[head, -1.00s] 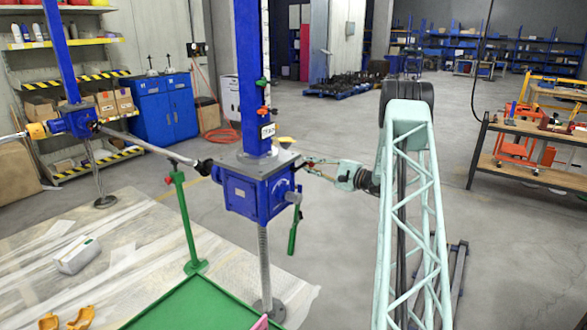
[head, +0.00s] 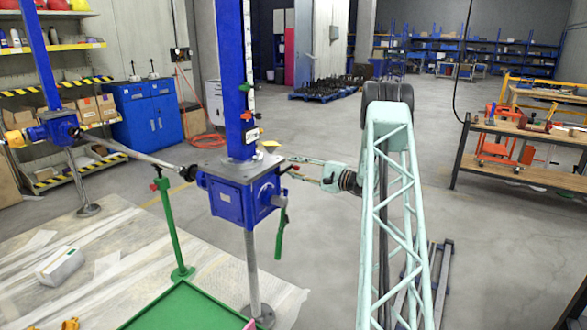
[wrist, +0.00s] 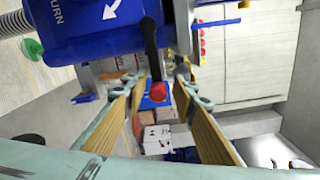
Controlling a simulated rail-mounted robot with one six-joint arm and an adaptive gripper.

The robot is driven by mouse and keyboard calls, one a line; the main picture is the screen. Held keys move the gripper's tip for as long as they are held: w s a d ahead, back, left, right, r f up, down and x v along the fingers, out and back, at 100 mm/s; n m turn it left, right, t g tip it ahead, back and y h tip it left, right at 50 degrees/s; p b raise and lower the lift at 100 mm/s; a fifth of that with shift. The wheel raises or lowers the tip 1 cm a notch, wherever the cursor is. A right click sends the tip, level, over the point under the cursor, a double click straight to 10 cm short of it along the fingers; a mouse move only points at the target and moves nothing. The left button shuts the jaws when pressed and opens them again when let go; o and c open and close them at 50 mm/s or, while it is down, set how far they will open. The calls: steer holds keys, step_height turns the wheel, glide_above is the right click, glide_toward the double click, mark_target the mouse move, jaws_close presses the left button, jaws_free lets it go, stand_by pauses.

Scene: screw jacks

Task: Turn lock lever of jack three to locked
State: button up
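The nearest blue screw jack (head: 232,190) stands at the head view's centre on a steel screw; its number is not readable. A black lever with a red knob (wrist: 158,92) shows in the wrist view, in front of the blue housing (wrist: 90,25); I take it for the lock lever. In the head view its red knob (head: 294,168) looks small at the jack's right side. My gripper (head: 299,169) reaches in from the right. In the wrist view my gripper (wrist: 161,74) is open, one padded finger on each side of the lever, with visible gaps.
A green handle (head: 281,232) hangs at the jack's right. A shaft (head: 143,157) joins it to another blue jack (head: 58,128) at left. A green post (head: 172,230) and green table (head: 190,308) stand in front.

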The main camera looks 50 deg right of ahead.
steer(key=shift+s, duration=0.15)
steer(key=s+d, duration=0.2)
steer(key=s, duration=0.9)
steer(key=shift+s, duration=0.25)
steer(key=shift+d, duration=0.15)
stand_by(0.5)
